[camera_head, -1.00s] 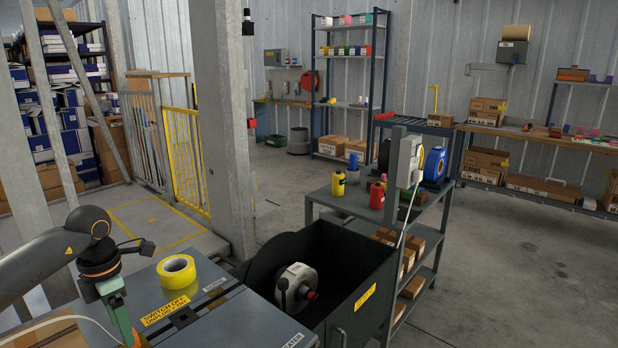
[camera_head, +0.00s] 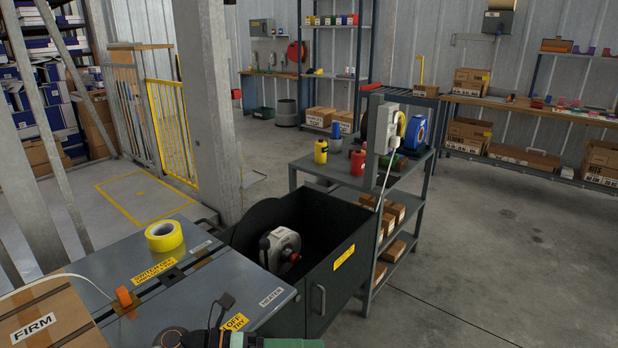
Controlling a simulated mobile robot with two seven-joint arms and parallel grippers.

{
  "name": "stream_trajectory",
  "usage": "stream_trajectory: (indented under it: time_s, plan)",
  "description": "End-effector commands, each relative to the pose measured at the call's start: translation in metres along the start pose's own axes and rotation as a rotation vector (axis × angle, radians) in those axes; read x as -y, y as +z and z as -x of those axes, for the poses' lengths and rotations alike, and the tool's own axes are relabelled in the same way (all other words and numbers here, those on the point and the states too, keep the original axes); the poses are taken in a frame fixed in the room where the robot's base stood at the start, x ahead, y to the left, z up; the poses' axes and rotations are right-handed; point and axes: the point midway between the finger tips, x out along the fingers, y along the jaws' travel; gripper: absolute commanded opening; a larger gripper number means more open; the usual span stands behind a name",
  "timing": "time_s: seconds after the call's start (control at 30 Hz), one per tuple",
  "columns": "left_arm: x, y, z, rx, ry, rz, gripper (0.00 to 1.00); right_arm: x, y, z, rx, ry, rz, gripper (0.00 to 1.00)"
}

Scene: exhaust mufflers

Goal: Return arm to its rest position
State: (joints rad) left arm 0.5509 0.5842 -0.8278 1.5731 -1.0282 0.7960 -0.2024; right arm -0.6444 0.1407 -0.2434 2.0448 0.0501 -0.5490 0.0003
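Part of my arm, seemingly the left wrist (camera_head: 200,339), shows at the bottom edge. It has a dark joint with an orange ring, a small black piece sticking up and a green part to the right. It is over the near edge of the grey bench (camera_head: 215,285). Its fingers are outside the picture, so I cannot tell whether they are open or shut. My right gripper is not in view. A light-grey rounded part (camera_head: 284,246) with a dark handle sits in the dark open bin (camera_head: 322,281) beside the bench.
Yellow tape (camera_head: 164,236), an orange clip-like piece (camera_head: 125,298) and a cardboard box (camera_head: 42,318) are on the bench. A grey shelf cart (camera_head: 411,212) stands behind the bin. A concrete pillar (camera_head: 208,110) rises behind the bench. Floor at right is clear.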

Motion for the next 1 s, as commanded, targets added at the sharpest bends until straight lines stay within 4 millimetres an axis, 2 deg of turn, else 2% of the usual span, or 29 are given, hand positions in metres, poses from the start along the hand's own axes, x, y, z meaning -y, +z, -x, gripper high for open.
stream_trajectory:
  time_s: [0.07,0.17,0.27,0.37,0.47,0.6,0.7,0.83,0.93,1.0]
  plan:
    - [0.013,-0.003,-0.011,0.146,-0.121,0.18,0.72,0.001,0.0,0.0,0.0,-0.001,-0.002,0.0]
    - [0.017,0.003,-0.01,0.341,-0.237,0.423,0.72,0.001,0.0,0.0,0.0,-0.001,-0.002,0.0]
    - [0.005,0.006,0.004,0.535,-0.322,0.691,0.72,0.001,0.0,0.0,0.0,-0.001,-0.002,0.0]
    - [-0.023,-0.001,0.024,0.727,-0.375,0.978,0.72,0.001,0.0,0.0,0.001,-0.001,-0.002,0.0]
    - [-0.06,-0.024,0.047,0.912,-0.395,1.272,0.72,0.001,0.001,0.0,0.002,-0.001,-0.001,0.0]
    - [-0.108,-0.076,0.075,1.128,-0.379,1.644,0.72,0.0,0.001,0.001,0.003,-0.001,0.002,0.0]
    - [-0.132,-0.119,0.09,1.245,-0.35,1.863,0.72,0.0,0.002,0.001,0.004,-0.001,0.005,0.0]
    - [-0.151,-0.176,0.104,1.37,-0.3,2.115,0.72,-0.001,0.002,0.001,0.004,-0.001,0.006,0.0]
    - [-0.155,-0.217,0.112,1.447,-0.257,2.286,0.72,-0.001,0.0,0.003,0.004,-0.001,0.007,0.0]
    - [-0.136,-0.202,0.117,1.443,-0.268,2.259,0.72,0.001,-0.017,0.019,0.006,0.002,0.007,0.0]
